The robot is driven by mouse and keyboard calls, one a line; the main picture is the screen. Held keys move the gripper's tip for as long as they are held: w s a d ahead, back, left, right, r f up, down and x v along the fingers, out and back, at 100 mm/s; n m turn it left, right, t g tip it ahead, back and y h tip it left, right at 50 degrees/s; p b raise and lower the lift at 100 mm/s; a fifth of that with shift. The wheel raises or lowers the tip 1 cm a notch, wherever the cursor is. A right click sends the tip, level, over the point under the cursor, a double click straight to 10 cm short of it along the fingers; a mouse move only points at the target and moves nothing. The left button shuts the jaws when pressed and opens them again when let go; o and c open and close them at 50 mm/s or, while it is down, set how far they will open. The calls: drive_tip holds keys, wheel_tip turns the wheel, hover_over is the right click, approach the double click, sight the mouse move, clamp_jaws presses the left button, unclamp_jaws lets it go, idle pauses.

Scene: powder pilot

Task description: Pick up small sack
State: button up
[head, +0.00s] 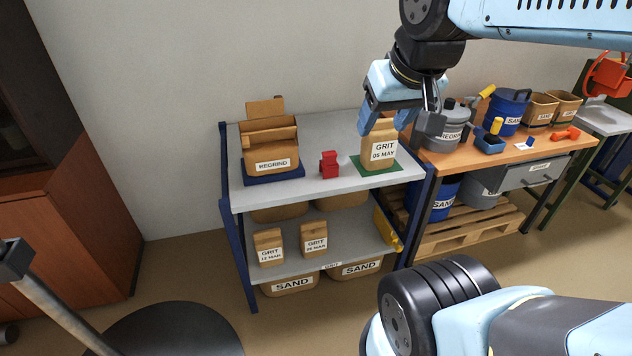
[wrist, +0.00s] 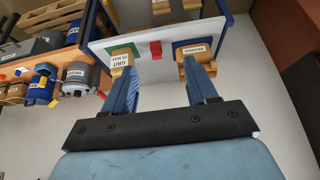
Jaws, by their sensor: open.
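A small tan sack labelled GRIT 05 MAY (head: 381,150) stands upright on a green mat (head: 361,163) at the right end of the grey shelf top. It also shows in the wrist view (wrist: 121,59), upside down, near the tip of the left finger. Two more small GRIT sacks stand on the lower shelf, one at the left (head: 268,248) and one at the right (head: 314,239). My gripper (head: 385,122) is open and empty. In the head view it overlaps the top of the 05 MAY sack; I cannot tell whether they touch.
A red object (head: 329,164) stands between the two. To the right, a wooden workbench (head: 520,152) holds a grey REGRIND can (head: 446,134), a blue drum (head: 508,110) and tools.

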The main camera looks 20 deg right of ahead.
drive_tip(key=w+d+f+n+g+h, duration=0.2)
drive_tip(key=w+d+n, duration=0.2)
drive_tip(key=w, duration=0.7)
drive_tip(key=w+d+f+n+g+h, duration=0.1)
drive_tip(key=w+d+n+g, duration=0.3)
drive_tip(key=w, duration=0.8)
drive_tip(key=n+h, duration=0.8)
drive_tip(key=n, duration=0.2)
approach(379, 120)
drive_tip(key=x, duration=0.5)
drive_tip(key=shift+s+d+r, duration=0.15)
drive_tip(key=shift+s+r, duration=0.05)
drive_tip(key=shift+r, duration=0.05)
drive_tip(key=shift+w+x, duration=0.2)
drive_tip(key=shift+x, duration=1.1)
drive_tip(key=shift+w+x, duration=0.15)
drive_tip(key=shift+x, duration=1.15)
drive_tip(key=shift+f, duration=0.15)
clamp_jaws()
